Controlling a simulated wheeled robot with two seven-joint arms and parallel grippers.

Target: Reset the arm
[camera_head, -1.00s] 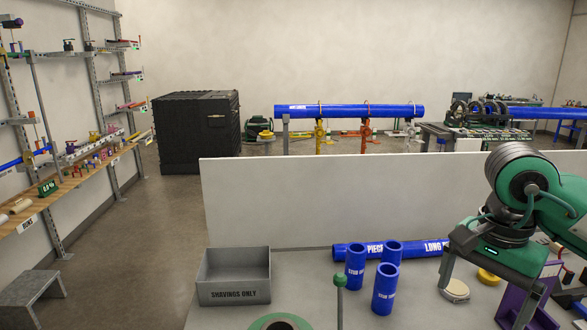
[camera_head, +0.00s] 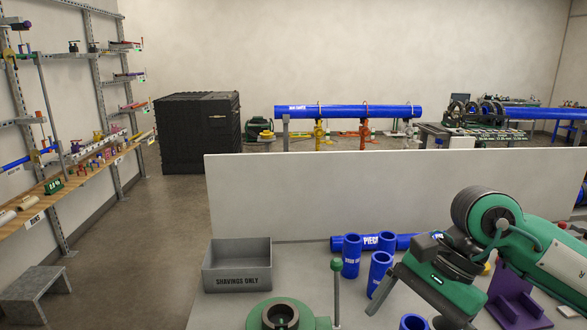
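My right arm comes in from the right, green with a grey joint. Its gripper (camera_head: 403,318) points down and left over the table, with its two grey fingers apart. A blue stub pipe (camera_head: 414,322) shows at the bottom edge between the fingertips in the picture; I see no grip on it. Other upright blue stub pipes (camera_head: 352,256) (camera_head: 379,272) stand just left of the gripper. My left gripper is out of view.
A grey "SHAVINGS ONLY" bin (camera_head: 237,279) stands at the table's left. A green ring-shaped fixture (camera_head: 282,316) and green-knobbed rod (camera_head: 337,288) are at the front. A purple stand (camera_head: 515,297) is under my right arm. A white panel (camera_head: 400,195) closes the table's back.

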